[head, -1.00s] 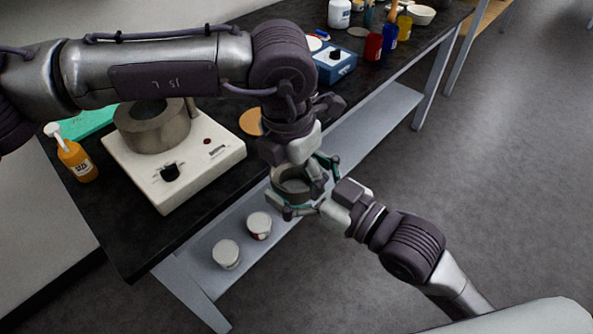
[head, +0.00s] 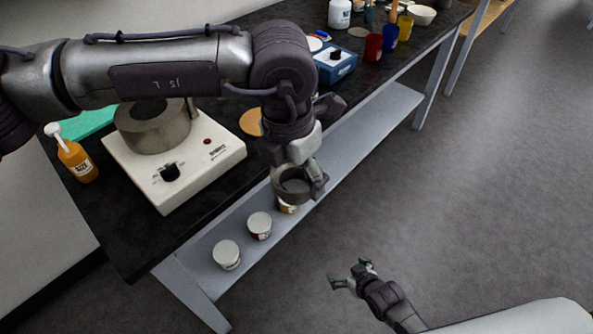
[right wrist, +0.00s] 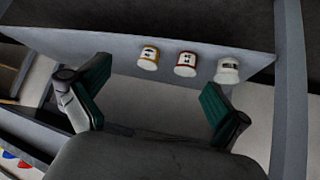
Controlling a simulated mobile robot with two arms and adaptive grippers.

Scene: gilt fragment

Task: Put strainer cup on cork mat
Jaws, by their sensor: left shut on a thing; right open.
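The strainer cup (head: 291,187), a grey round cup, hangs in the air just off the table's front edge in the head view. My left gripper (head: 311,180) is shut on it at its right side. The cork mat (head: 251,122) is a round tan disc on the black tabletop, partly hidden by my left arm. The cup is nearer the camera than the mat and apart from it. My right gripper (head: 351,280) is open and empty, low over the floor. Its two green-padded fingers frame the right wrist view (right wrist: 155,95).
A white hotplate-like device (head: 190,175) with a grey ring stands left of the mat. An orange pump bottle (head: 77,161) is at the far left. A blue box (head: 334,66) is behind the mat. White-lidded jars (head: 226,254) stand on the lower shelf.

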